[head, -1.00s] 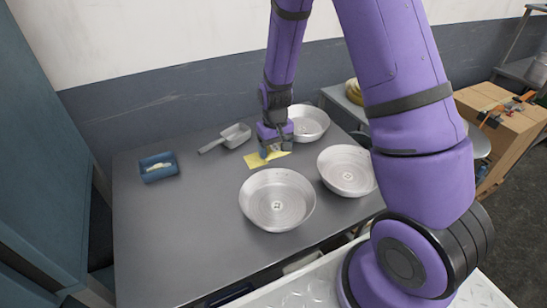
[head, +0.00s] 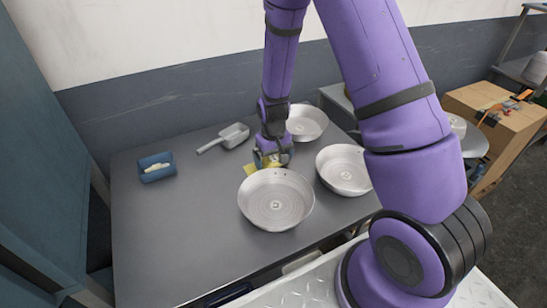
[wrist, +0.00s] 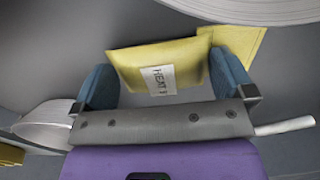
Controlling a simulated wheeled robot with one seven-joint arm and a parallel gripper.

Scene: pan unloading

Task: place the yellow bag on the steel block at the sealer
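A yellow bag with a white printed label (wrist: 184,58) lies between the two blue fingers of my gripper (wrist: 163,80) in the wrist view. The fingers are wide apart on either side of it; I see no clear squeeze on the bag. Another yellow piece (wrist: 243,42) shows behind it, partly hidden; I cannot tell if it is a separate bag. In the head view my gripper (head: 272,163) is low over the table, with yellow (head: 250,169) showing beside it. I cannot make out the steel block or the sealer.
Three round metal pans stand close by: front (head: 276,215), right (head: 343,187) and back (head: 305,136). A metal scoop (head: 233,136) lies behind. A blue tray (head: 157,178) is at left. A cardboard box (head: 490,105) stands at right.

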